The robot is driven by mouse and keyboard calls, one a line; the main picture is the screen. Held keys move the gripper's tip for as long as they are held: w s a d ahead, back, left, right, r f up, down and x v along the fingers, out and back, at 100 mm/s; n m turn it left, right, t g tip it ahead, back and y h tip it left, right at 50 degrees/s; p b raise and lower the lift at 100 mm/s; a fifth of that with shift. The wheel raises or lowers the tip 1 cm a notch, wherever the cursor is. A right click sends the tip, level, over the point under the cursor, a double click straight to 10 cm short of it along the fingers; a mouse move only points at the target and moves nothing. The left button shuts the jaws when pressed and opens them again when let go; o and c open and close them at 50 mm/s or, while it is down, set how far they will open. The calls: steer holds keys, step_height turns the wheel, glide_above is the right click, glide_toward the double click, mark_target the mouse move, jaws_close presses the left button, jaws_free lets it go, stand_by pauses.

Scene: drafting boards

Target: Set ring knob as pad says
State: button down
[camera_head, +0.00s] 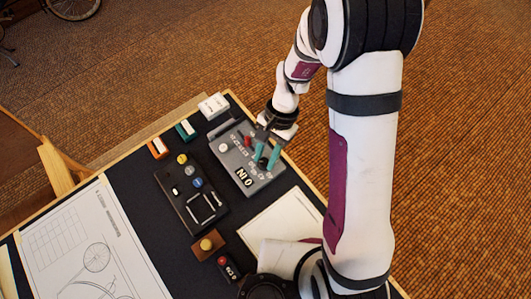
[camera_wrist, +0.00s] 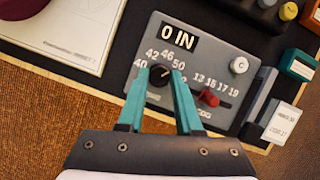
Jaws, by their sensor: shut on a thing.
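A grey panel box (camera_wrist: 213,47) lies on the dark board, and its display (camera_wrist: 178,37) reads "0 IN". A black round knob (camera_wrist: 159,76) on it has a ring of numbers, with 40, 42, 46 and 50 legible. A pale mark on the knob seems to point up and right, roughly towards 50. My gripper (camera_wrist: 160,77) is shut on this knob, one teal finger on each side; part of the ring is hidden. In the head view my gripper (camera_head: 266,155) is over the same box (camera_head: 231,155). A white paper pad (camera_wrist: 60,30) has a line too small to read.
The box also bears a red slider (camera_wrist: 208,98) by numbers 13 to 19 and a white button marked C (camera_wrist: 239,65). A dark box (camera_head: 185,205) stands to the left, with orange (camera_head: 157,148) and green (camera_head: 185,130) blocks beyond. A drawing sheet (camera_head: 85,245) lies far left.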

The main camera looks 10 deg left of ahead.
stand_by(0.3)
steer(key=c, duration=0.6)
jaws_free()
steer(key=v, duration=1.6)
steer(key=shift+s, duration=0.1)
steer(key=s+d+r+t, duration=0.1)
steer(key=s+d+t, duration=0.1)
steer(key=s, duration=0.7)
steer(key=s+d+r+t, duration=0.1)
steer(key=s+d+r, duration=0.1)
steer(key=s+d, duration=0.3)
steer(key=s, duration=0.4)
steer(key=shift+d+r+t, duration=0.2)
steer(key=shift+r+t, duration=0.15)
steer(key=shift+t, duration=0.05)
